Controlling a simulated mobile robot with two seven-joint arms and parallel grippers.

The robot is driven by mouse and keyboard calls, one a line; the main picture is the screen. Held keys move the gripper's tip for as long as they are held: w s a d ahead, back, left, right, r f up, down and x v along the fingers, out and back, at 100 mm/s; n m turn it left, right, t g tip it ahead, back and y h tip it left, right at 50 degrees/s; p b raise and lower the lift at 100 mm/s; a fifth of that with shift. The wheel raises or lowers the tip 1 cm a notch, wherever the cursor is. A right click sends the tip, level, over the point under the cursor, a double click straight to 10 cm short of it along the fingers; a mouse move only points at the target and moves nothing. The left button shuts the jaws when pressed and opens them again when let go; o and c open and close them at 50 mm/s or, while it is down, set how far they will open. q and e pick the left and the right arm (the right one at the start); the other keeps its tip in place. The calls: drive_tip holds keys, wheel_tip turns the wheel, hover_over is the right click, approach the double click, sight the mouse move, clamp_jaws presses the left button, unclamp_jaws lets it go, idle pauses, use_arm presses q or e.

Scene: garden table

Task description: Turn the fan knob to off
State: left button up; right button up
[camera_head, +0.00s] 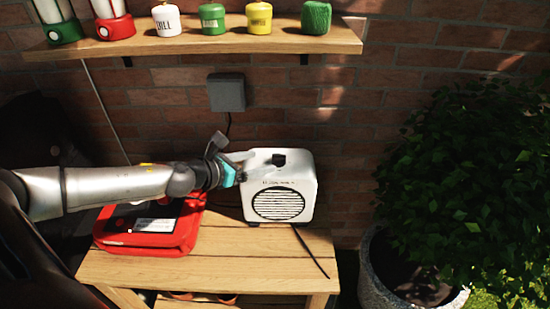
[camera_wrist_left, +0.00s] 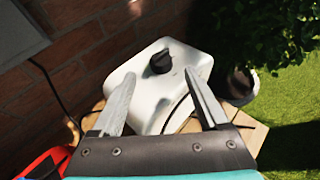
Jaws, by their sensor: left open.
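The white fan heater (camera_head: 307,184) stands upright on the wooden table, with a round slatted grille on its front. Its black knob (camera_head: 279,159) sits on the top face. In the left wrist view the knob (camera_wrist_left: 160,62) shows beyond and between the fingertips, with its ridge slanted. My left gripper (camera_head: 250,162) comes in from the left, just left of the knob. In the left wrist view its two fingers (camera_wrist_left: 160,85) are spread apart, with nothing between them, and the knob is not touched. My right gripper is not in view.
A red case (camera_head: 150,240) lies on the wooden table (camera_head: 230,270) left of the fan. A shelf (camera_head: 200,42) with several canisters hangs above. A grey wall box (camera_head: 226,92) has a cable running down behind the fan. A potted bush (camera_head: 450,170) stands at the right.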

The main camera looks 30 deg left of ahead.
sight(277, 158)
use_arm(q)
drive_tip(key=shift+p+x, duration=0.4)
drive_tip(key=shift+x, duration=3.1)
drive_tip(key=shift+d+r, duration=0.1)
drive_tip(key=shift+c, duration=0.3)
clamp_jaws()
